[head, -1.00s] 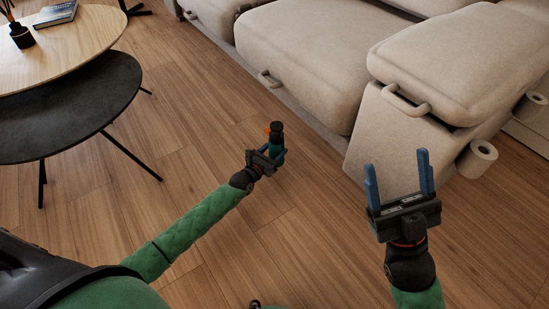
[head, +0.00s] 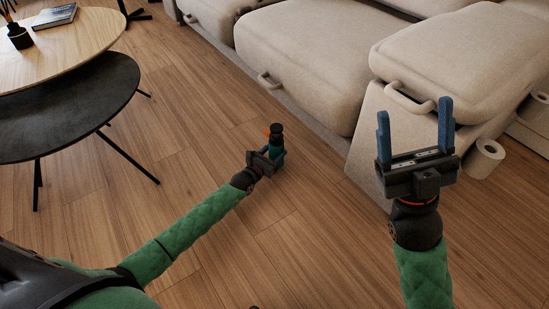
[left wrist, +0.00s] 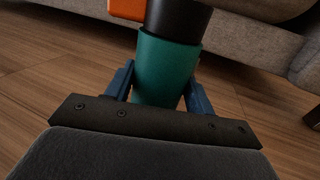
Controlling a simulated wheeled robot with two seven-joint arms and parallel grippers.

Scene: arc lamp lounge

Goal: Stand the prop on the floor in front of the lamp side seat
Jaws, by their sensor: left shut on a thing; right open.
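The prop (head: 277,141) is a small upright cylinder with a black top, a teal lower body and an orange piece on its side. My left gripper (head: 272,157) is shut on the prop, low over the floor in front of the sofa. In the left wrist view the teal body of the prop (left wrist: 166,68) sits between the blue fingers (left wrist: 160,85). Its bottom is hidden, so I cannot tell whether it touches the floor. My right gripper (head: 415,135) is open and empty, with its fingers pointing up in the picture, in front of the sofa's right end.
Wooden floor (head: 200,150) between is clear.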

